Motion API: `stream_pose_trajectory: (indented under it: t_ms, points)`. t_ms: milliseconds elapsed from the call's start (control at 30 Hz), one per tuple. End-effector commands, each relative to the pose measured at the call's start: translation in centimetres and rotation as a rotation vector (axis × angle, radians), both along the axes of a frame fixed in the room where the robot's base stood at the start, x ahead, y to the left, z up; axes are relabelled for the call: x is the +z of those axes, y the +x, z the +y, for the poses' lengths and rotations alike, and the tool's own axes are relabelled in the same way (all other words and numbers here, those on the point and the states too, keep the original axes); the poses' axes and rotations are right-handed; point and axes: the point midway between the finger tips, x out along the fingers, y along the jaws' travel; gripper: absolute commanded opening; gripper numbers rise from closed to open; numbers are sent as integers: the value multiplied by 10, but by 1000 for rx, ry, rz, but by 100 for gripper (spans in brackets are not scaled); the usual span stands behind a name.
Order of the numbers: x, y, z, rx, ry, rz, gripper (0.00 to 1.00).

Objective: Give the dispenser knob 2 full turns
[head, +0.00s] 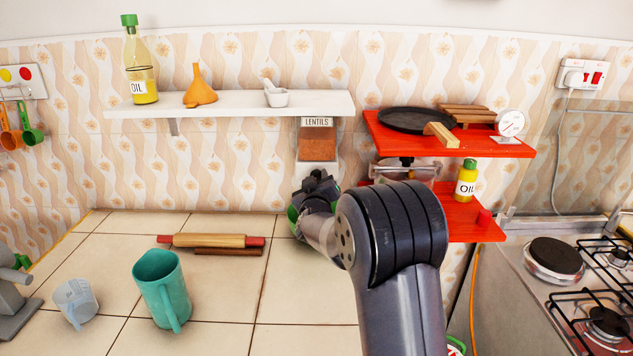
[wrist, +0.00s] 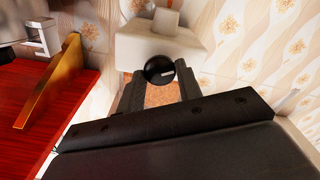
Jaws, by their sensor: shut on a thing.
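The lentil dispenser (head: 317,137), with a "LENTILS" label and a clear window of orange lentils, hangs on the wall below the white shelf. Its pale body (wrist: 145,45) fills the upper middle of the wrist view. The round black dispenser knob (wrist: 159,69) has a short white mark, which lies nearly level and toward the right. My gripper (head: 318,182) is just below the dispenser in the head view and hides the knob there. In the wrist view its two dark fingers (wrist: 158,84) are on either side of the knob, shut on it.
A green bowl (head: 293,214) is partly hidden behind my gripper. Red shelves (head: 470,146) with a pan (head: 412,120) and an oil bottle (head: 466,180) stand close on the right. A rolling pin (head: 212,240) and teal jug (head: 160,285) are on the tiled counter.

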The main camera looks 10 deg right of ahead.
Motion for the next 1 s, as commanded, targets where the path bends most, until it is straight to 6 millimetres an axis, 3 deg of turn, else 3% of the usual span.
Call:
stream_pose_trajectory:
  t_ms: [367,1000]
  points:
    - [-4,0,0,1,224,-46,11]
    - [-3,0,-1,0,821,-164,11]
